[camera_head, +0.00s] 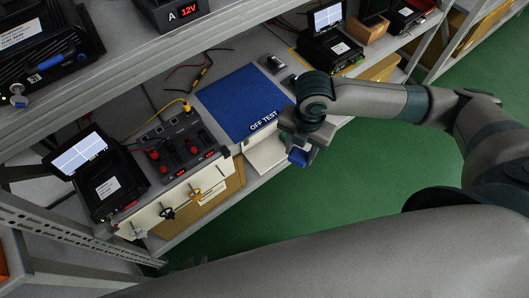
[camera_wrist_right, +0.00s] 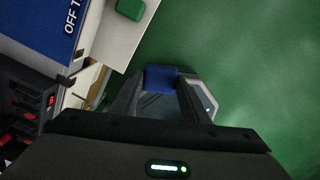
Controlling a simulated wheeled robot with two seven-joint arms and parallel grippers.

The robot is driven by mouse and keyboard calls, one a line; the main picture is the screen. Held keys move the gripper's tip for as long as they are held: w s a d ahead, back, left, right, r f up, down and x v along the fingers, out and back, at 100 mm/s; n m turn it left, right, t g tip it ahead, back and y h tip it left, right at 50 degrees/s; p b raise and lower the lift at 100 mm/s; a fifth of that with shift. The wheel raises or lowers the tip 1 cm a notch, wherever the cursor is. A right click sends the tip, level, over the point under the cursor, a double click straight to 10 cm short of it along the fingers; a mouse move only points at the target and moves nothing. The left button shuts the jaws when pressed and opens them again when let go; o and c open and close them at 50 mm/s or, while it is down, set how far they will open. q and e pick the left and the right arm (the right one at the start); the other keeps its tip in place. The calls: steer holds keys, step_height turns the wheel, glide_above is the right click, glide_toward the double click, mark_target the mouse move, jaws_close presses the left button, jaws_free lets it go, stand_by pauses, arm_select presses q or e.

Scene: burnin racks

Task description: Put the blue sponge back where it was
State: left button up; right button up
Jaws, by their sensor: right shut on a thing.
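The blue sponge (camera_head: 298,157) is held between the fingers of my right gripper (camera_head: 300,148), in front of the shelf edge and over the green floor. In the right wrist view the sponge (camera_wrist_right: 161,77) sits between the two fingertips (camera_wrist_right: 161,85), with green floor behind it. A pale, flat tray or drawer surface (camera_head: 265,155) lies just left of the gripper. In the right wrist view a green block (camera_wrist_right: 130,9) rests on that pale surface (camera_wrist_right: 112,45). My left gripper is not in view.
The blue OFF TEST mat (camera_head: 240,100) lies on the shelf behind the gripper. A panel with red knobs (camera_head: 180,150) and a black device with a screen (camera_head: 95,170) stand to the left. Another device (camera_head: 328,48) stands at the back. Open green floor (camera_head: 330,200) lies in front.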

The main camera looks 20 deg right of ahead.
steer(key=w+a+f, duration=0.2)
steer(key=w, duration=0.1)
steer(key=w+a+f, duration=0.2)
steer(key=w, duration=0.1)
steer(key=w+a+f, duration=0.2)
steer(key=w+f, duration=0.1)
steer(key=shift+w+a, duration=0.3)
steer(key=shift+a, duration=0.1)
steer(key=shift+f+p, duration=0.4)
steer(key=shift+f, duration=1.6)
steer(key=shift+f, duration=0.15)
steer(key=o, duration=0.7)
